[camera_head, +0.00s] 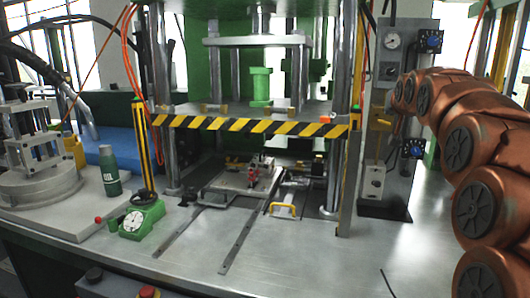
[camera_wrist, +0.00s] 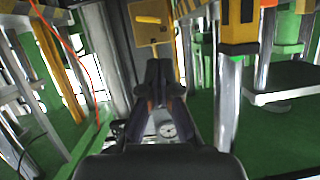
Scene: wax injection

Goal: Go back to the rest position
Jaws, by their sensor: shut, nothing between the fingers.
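My gripper (camera_wrist: 159,68) is in the middle of the wrist view, its two dark fingers drawn together with nothing between them. It points at a metal control panel with a yellow lever (camera_wrist: 148,19), and I cannot tell whether the fingertips touch the panel. In the head view my copper-coloured arm curves in from the right edge, with its far end beside the grey control panel (camera_head: 372,187). The fingers are not clearly visible there. The same yellow lever (camera_head: 380,123) shows on the panel, left of my arm.
The press has a striped yellow-black bar (camera_head: 252,125) left of the panel. A mould plate (camera_head: 230,186) lies on rails below it. The metal table's (camera_head: 310,262) front right is mostly clear.

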